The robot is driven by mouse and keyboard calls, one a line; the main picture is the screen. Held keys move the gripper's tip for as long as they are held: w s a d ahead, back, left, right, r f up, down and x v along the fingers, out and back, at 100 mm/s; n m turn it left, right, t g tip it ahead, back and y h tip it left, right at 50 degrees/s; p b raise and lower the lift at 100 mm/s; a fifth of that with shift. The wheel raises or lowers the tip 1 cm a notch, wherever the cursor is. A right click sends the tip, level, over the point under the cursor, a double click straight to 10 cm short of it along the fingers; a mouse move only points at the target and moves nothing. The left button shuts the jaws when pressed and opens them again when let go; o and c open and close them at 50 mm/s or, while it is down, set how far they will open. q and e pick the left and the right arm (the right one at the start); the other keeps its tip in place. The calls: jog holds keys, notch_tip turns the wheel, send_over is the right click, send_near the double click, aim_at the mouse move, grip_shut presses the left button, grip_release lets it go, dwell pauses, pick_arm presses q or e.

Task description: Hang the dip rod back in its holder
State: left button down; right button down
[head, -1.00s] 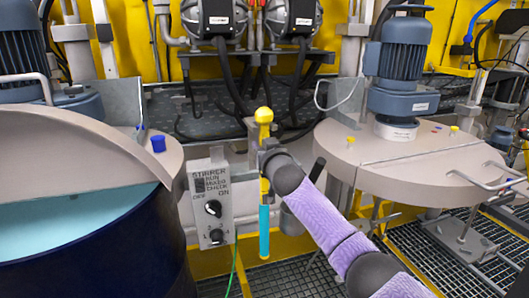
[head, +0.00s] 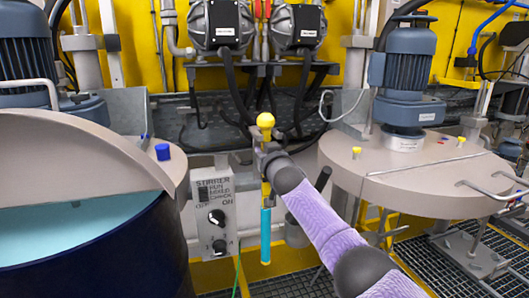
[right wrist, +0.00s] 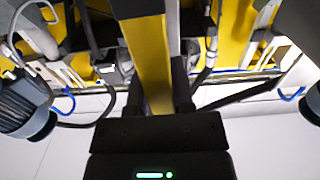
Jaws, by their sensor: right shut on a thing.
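The dip rod has a yellow knob (head: 265,120) on top, a yellow shaft and a cyan lower part (head: 265,235). It hangs upright in the air in the head view, right of the stirrer control box. My right gripper (head: 266,160) is shut on its upper shaft, just below the knob. In the right wrist view the yellow shaft (right wrist: 148,55) runs up from between the dark fingers (right wrist: 160,98). A grey cup-like cylinder (head: 295,232) stands partly behind my right arm; I cannot tell whether it is the holder. My left gripper is not in view.
The control box (head: 216,222) is close left of the rod. An open blue drum (head: 110,255) with a raised lid (head: 75,155) stands at left. A closed drum lid with a motor (head: 410,175) is at right. Pumps and hoses (head: 222,25) are behind.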

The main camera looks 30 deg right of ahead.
jog(key=shift+f, duration=0.5)
jog(key=shift+c, duration=2)
grip_release()
